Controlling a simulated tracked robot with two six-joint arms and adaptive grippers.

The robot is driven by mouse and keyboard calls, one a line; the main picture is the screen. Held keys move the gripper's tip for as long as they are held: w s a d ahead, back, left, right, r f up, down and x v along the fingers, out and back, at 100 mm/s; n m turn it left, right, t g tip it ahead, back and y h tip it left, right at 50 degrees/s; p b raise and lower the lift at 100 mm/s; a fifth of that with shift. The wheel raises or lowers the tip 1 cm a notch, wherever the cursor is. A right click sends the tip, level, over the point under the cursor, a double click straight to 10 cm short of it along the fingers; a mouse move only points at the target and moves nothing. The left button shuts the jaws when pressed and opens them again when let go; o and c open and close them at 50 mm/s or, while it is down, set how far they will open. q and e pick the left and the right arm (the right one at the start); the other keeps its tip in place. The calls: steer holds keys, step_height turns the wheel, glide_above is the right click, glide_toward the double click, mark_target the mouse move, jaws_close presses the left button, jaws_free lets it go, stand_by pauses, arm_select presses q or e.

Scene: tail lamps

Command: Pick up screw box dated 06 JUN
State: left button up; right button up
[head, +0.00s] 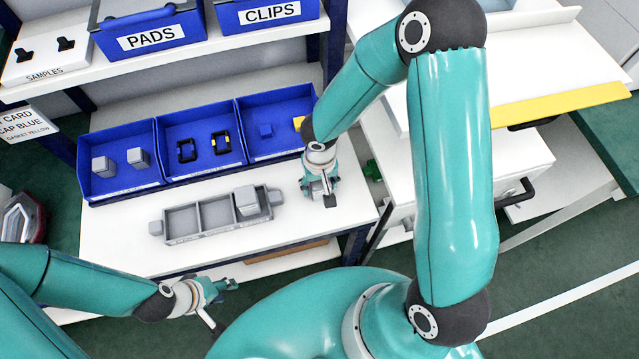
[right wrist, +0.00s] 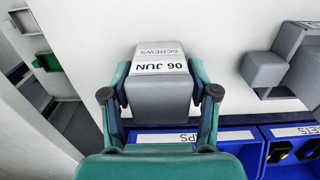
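The grey screw box with the label "06 JUN SCREWS" (right wrist: 160,75) is between the two fingers of my right gripper (right wrist: 159,72) in the right wrist view. The fingers lie close along both its sides; I cannot tell whether they press on it. In the head view my right gripper (head: 320,190) points down at the right end of the white worktop (head: 120,228), mostly covering the box. My left gripper (head: 222,300) is in front of the worktop, its fingers apart and empty.
A grey compartment tray (head: 183,240) holds a grey box (head: 247,201) at its right end. Blue bins (head: 120,186) with small parts stand behind it. Blue PADS (head: 150,38) and CLIPS (head: 265,14) bins are on the upper shelf. A white cabinet (head: 400,185) is at right.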

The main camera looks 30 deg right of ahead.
steer(key=c, duration=0.8)
steer(key=shift+r, duration=0.15)
